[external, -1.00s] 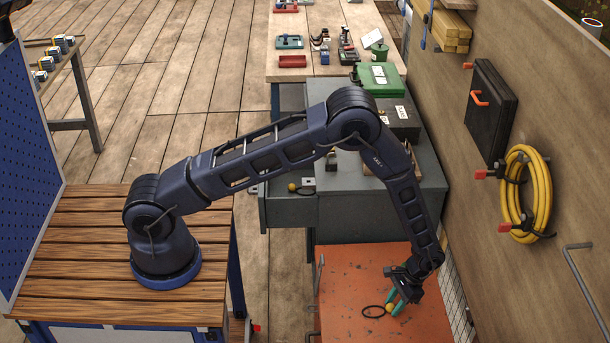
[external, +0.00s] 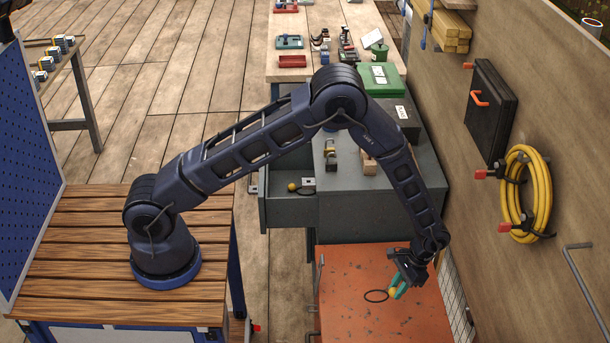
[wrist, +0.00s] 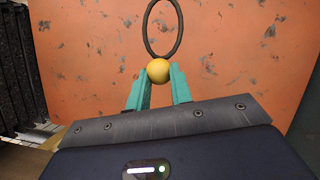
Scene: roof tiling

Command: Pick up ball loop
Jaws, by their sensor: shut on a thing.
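The ball loop, a yellow ball (external: 393,292) with a dark ring (external: 376,296), is at the orange surface in the external view. My gripper (external: 398,286) has teal fingers and is shut on the ball. In the wrist view the yellow ball (wrist: 158,71) sits between the tips of my gripper (wrist: 158,84), and the dark loop (wrist: 163,28) extends beyond it, away from the fingers. I cannot tell how far the loop is above the orange surface.
The orange work surface (external: 350,270) is otherwise largely clear. A grey cabinet (external: 400,205) with an open drawer (external: 288,208) stands behind it; another yellow ball (external: 292,187) lies in the drawer. A yellow hose (external: 543,195) hangs on the right wall.

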